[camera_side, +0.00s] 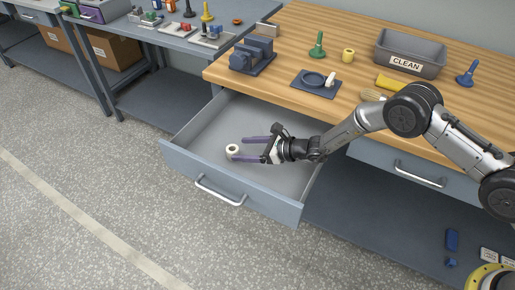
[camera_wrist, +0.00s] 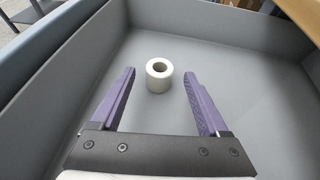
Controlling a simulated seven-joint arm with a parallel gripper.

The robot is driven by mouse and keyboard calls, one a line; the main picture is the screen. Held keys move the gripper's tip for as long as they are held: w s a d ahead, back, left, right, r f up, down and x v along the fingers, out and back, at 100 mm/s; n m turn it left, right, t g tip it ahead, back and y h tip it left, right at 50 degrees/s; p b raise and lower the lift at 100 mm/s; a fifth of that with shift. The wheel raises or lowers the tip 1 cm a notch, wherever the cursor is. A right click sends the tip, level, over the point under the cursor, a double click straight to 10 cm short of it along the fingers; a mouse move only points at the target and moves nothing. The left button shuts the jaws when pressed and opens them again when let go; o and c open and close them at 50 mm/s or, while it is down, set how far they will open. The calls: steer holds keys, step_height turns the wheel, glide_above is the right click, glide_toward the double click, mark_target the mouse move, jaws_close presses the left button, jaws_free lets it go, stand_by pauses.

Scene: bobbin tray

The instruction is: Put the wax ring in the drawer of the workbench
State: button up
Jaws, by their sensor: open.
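The wax ring, a short off-white cylinder with a dark central hole, is in the open workbench drawer, and shows in the side view (camera_side: 232,149) and the wrist view (camera_wrist: 159,75). It appears to stand on the drawer floor, hole facing up. The drawer (camera_side: 230,190) is a grey-blue box pulled well out, with a silver handle on its front. My gripper (camera_side: 240,149) is inside the drawer, its purple fingers spread and empty. In the wrist view, my gripper (camera_wrist: 159,82) has the ring between and slightly beyond its fingertips, with gaps both sides.
The wooden benchtop (camera_side: 290,35) bears a blue vise (camera_side: 250,58), a dark plate with a round part (camera_side: 316,82), a yellow bobbin (camera_side: 348,56) and a grey tray labelled CLEAN (camera_side: 410,53). The drawer walls enclose my gripper. Much of the drawer floor is clear.

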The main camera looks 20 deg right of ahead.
steer(key=shift+v, duration=2.25)
steer(key=shift+r, duration=0.1)
steer(key=s+d+r+n+g, duration=0.1)
steer(key=s+r+n, duration=0.25)
steer(key=r, duration=0.35)
steer(key=s+d+r+n+g+y, duration=0.1)
steer(key=s+d+r+n+g, duration=0.2)
steer(key=r, duration=0.4)
steer(key=s+r+n, duration=0.3)
steer(key=r+n, duration=0.2)
steer(key=r, duration=0.3)
steer(key=s+d+r+n+g+h, duration=0.1)
steer(key=s+d+r+n+h, duration=0.15)
steer(key=s+d+n, duration=0.35)
steer(key=s+d+r+n+g+h, duration=0.1)
steer(key=s+d+r, duration=0.3)
steer(key=s, duration=0.4)
steer(key=s+d+n+t+h, duration=0.3)
steer(key=s+d+n+h, duration=0.4)
steer(key=s+d, duration=1)
steer(key=shift+d+f+h, duration=0.3)
steer(key=shift+d+h, duration=0.35)
steer(key=shift+d, duration=0.45)
